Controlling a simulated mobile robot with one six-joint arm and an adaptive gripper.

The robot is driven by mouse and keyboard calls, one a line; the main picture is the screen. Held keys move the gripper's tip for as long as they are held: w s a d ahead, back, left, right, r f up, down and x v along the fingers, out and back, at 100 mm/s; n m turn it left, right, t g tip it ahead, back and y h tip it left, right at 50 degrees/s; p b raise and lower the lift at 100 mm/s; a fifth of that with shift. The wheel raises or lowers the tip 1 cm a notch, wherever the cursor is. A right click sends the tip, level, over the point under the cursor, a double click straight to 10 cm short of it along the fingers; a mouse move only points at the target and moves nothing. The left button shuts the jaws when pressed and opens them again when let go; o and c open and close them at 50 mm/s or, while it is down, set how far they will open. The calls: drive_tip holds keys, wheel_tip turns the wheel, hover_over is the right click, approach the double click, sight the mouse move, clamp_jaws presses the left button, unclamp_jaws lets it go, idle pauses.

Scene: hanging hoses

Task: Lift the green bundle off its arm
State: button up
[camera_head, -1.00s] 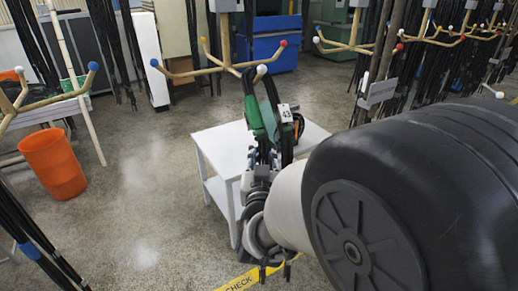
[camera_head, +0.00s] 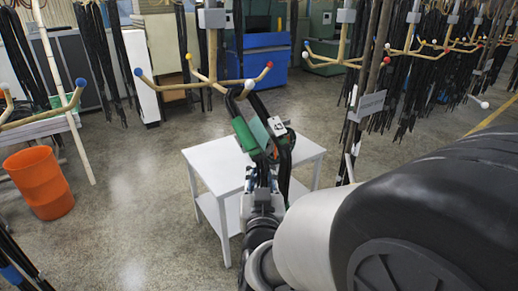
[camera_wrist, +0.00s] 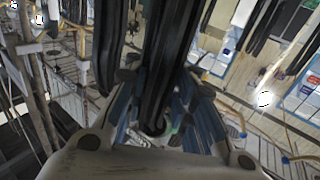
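The green bundle (camera_head: 244,134), a loop of black hoses with a green wrap and a small white tag, hangs at the white-tipped arm (camera_head: 248,84) of a wooden rack. Its top loop lies at that tip; whether it still rests on the arm I cannot tell. My gripper (camera_head: 264,185) is at the bundle's lower part, below the green wrap. In the wrist view, the fingers of my gripper (camera_wrist: 153,115) lie on both sides of the black hoses (camera_wrist: 168,55) and appear shut on them. The exact contact is partly hidden.
A white table (camera_head: 215,165) stands behind and below the bundle. The rack's other arms end in blue, yellow and red tips (camera_head: 270,65). A sign post (camera_head: 367,105) and more hose racks stand to the right. An orange bin (camera_head: 40,182) is at the left, with open floor between.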

sight(264, 157)
drive_tip(key=o, duration=0.4)
drive_tip(key=shift+s+d+f, duration=0.25)
drive_tip(key=shift+s+d, duration=0.15)
drive_tip(key=shift+s, duration=0.15)
drive_tip(key=shift+o, duration=1.4)
drive_tip(key=shift+w+a, duration=0.15)
drive_tip(key=shift+r, duration=0.1)
wheel_tip(264, 157, up, 9)
drive_tip(key=shift+r, duration=0.2)
drive_tip(key=s+d+f+g+b, duration=0.2)
drive_tip(key=s+d+f+g, duration=0.2)
drive_tip(key=s+f, duration=0.3)
drive_tip(key=s+d+f+g+b, duration=0.3)
drive_tip(key=s+d+f+g, duration=0.2)
drive_tip(key=s, duration=0.7)
drive_tip(key=s+d+f+g+b, duration=0.3)
drive_tip(key=s+d+f+g, duration=0.1)
drive_tip(key=s+f, duration=0.6)
drive_tip(key=shift+d+g, duration=0.25)
drive_tip(key=shift+g, duration=0.05)
